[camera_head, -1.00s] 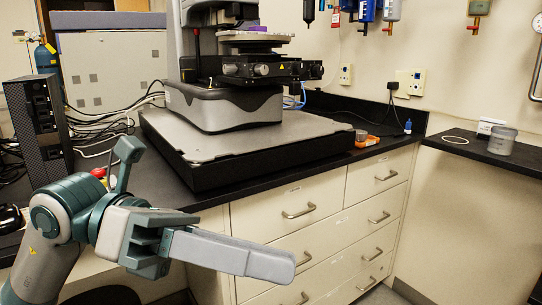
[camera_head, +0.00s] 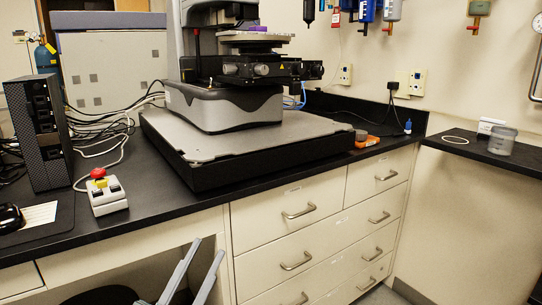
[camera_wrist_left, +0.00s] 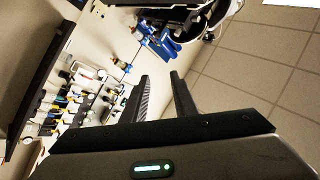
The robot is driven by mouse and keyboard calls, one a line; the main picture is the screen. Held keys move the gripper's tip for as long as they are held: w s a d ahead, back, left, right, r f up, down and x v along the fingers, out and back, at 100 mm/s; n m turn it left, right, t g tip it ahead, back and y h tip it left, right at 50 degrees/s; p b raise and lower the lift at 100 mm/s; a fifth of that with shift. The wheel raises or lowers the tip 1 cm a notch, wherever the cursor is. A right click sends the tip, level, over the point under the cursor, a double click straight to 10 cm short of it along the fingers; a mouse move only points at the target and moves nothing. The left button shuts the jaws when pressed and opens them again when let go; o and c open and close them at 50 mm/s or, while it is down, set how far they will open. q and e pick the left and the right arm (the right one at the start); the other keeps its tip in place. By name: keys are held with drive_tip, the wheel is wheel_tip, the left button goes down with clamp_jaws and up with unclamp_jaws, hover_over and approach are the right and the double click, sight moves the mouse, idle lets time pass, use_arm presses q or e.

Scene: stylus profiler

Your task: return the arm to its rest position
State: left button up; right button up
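My left gripper (camera_head: 209,247) shows at the bottom edge of the head view as two grey fingers, pointing up and right in front of the drawer cabinet, below the counter top. The rest of that arm is out of the frame. In the left wrist view its two dark fingers (camera_wrist_left: 161,78) stand apart with nothing between them. The stylus profiler (camera_head: 225,108) stands on its flat base plate on the black counter, well away from the gripper. My right gripper is in neither view.
A control box with a red button (camera_head: 104,193) sits near the counter's front edge. A dark computer tower (camera_head: 38,130) and cables stand behind it. Drawers with handles (camera_head: 298,211) face the front. A clear container (camera_head: 501,140) stands on the right counter.

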use_arm(q)
wheel_tip(320, 180, down, 22)
drive_tip(key=s+a+r+n+g+y, duration=0.1)
drive_tip(key=s+a+n+g+y, duration=0.1)
drive_tip(key=n+g+y, duration=0.45)
drive_tip(key=s+d+f+n+g+y, duration=0.25)
drive_tip(key=s+f+g, duration=0.35)
drive_tip(key=s+f, duration=1.2)
drive_tip(key=s+a+f+g+y+p, duration=0.1)
drive_tip(key=a+f+p, duration=0.3)
drive_tip(key=f+p, duration=0.5)
drive_tip(key=s+a+f+g+y+p, duration=0.1)
drive_tip(key=s+a+f+g+p, duration=0.1)
drive_tip(key=f+p, duration=0.7)
drive_tip(key=shift+a+f+n+g, duration=0.5)
drive_tip(key=shift+a+f, duration=0.45)
drive_tip(key=shift+f, duration=0.45)
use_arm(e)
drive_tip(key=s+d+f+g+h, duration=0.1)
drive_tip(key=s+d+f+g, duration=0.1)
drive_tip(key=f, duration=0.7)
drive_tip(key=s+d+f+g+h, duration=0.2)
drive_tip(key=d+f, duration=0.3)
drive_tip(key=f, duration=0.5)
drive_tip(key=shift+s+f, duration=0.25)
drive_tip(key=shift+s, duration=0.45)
use_arm(q)
drive_tip(key=shift+s, duration=0.1)
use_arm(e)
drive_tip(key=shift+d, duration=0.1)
